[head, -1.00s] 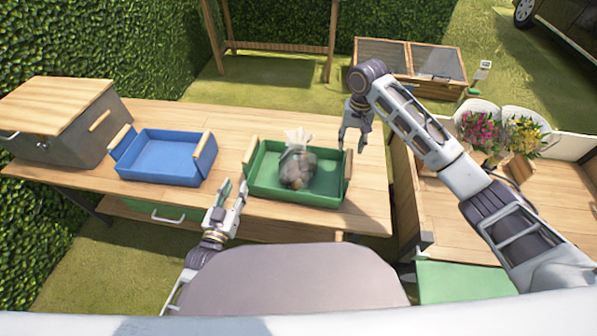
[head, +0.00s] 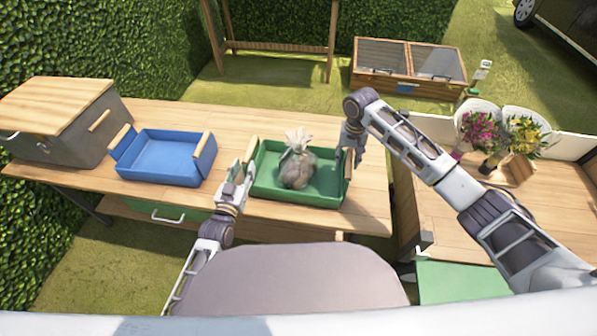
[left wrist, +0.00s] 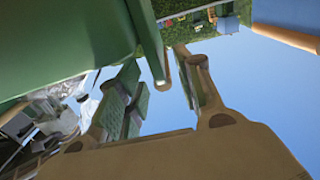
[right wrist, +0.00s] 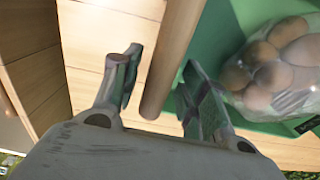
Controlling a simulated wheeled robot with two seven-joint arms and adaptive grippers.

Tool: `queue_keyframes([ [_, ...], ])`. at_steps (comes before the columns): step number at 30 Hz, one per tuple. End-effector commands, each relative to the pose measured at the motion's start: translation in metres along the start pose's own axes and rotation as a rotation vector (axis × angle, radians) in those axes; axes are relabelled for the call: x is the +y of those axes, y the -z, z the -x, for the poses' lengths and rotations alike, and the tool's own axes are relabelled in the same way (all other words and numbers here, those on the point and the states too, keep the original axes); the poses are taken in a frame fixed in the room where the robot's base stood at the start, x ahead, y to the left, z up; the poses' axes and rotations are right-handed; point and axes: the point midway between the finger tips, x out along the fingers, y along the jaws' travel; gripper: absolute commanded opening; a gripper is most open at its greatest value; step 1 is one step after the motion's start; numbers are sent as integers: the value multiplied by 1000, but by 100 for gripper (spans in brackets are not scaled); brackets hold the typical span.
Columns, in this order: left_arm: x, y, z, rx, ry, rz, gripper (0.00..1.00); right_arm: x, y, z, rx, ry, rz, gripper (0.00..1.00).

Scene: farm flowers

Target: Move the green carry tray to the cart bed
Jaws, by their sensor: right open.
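The green carry tray (head: 290,198) sits on the wooden table with a clear bag of brown, potato-like items (head: 296,172) in it. It has a wooden handle at each end. My left gripper (head: 241,172) is at the tray's left end. In the left wrist view its fingers (left wrist: 162,88) are apart, with a handle end between or just ahead of them. My right gripper (head: 351,158) is at the right end. In the right wrist view its open fingers (right wrist: 160,82) stand on either side of the wooden handle (right wrist: 172,60). The cart bed (head: 455,213) is at the right.
A blue tray (head: 165,160) and a grey box with a wooden lid (head: 62,125) stand to the left on the table (head: 235,122). Flower bunches (head: 480,125) stand at the cart bed's back. The bed's near part is bare. A cart side wall (head: 404,190) rises beside the table.

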Motion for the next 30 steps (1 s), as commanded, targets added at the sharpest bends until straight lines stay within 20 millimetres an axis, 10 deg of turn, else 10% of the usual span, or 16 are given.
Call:
queue_keyframes([
  [30,0,0,-44,0,0,0,34,0,0,-44,0,0,1,42],
])
